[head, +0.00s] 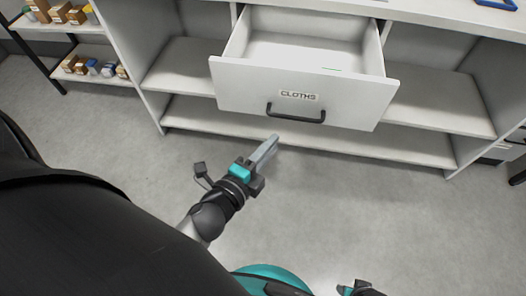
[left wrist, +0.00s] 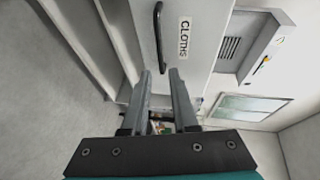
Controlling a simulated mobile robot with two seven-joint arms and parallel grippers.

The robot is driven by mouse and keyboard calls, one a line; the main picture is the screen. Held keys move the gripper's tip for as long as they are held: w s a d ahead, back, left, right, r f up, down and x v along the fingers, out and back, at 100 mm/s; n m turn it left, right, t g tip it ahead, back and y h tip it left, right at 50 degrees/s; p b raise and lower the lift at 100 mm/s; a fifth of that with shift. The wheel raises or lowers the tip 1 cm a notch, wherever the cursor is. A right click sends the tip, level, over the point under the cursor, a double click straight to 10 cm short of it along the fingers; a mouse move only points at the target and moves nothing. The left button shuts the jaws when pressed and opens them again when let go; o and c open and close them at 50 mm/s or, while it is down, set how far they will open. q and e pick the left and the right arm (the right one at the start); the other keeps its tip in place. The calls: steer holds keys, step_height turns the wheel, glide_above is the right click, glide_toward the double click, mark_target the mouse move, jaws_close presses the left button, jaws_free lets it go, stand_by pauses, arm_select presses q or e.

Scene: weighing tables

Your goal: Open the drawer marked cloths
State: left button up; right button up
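The drawer marked cloths (head: 340,88) is pulled well out of the white unit, and the inside that shows looks empty. Its dark bar handle (head: 296,117) is on the front below the CLOTHS label (head: 298,95). In the left wrist view the handle (left wrist: 158,38) and label (left wrist: 184,38) show beyond the fingertips. My left gripper (head: 273,139) is just below and left of the handle in the head view, apart from it. My right gripper (head: 360,289) is mostly cut off at the bottom edge.
The unit has open shelves (head: 430,90) on both sides of and below the drawer. A rack (head: 75,52) with small boxes and jars stands at the upper left. A blue tray-like item (head: 495,3) lies on the top at right. The floor before the unit is clear.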

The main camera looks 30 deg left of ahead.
arm_select(q)
steer(key=shift+v, duration=1.35)
arm_select(e)
steer(key=shift+s+d+f, duration=0.1)
steer(key=shift+f, duration=0.05)
arm_select(q)
steer(key=s+a+f+n+g+y+p, duration=0.1)
steer(key=s+f+n+g+p, duration=0.2)
steer(key=f, duration=0.7)
steer(key=s+a+f+n+g, duration=0.1)
steer(key=s+f+n+g, duration=0.3)
steer(key=f, duration=0.6)
steer(key=s+a+f+n+g+p, duration=0.1)
steer(key=s+a+f+n+g, duration=0.2)
steer(key=s+f, duration=0.3)
steer(key=s+a+f+n+g+y+p, duration=0.1)
steer(key=s+a+f+n+g+p, duration=0.1)
steer(key=s+f+n, duration=0.4)
steer(key=s+a+g, duration=0.1)
steer(key=s, duration=0.2)
steer(key=shift+y, duration=0.3)
arm_select(e)
steer(key=s+d+f, duration=0.4)
steer(key=s+d, duration=0.2)
steer(key=s, duration=0.3)
steer(key=shift+d+f+h, duration=0.15)
steer(key=shift+f+h, duration=0.15)
arm_select(q)
steer(key=shift+f, duration=0.15)
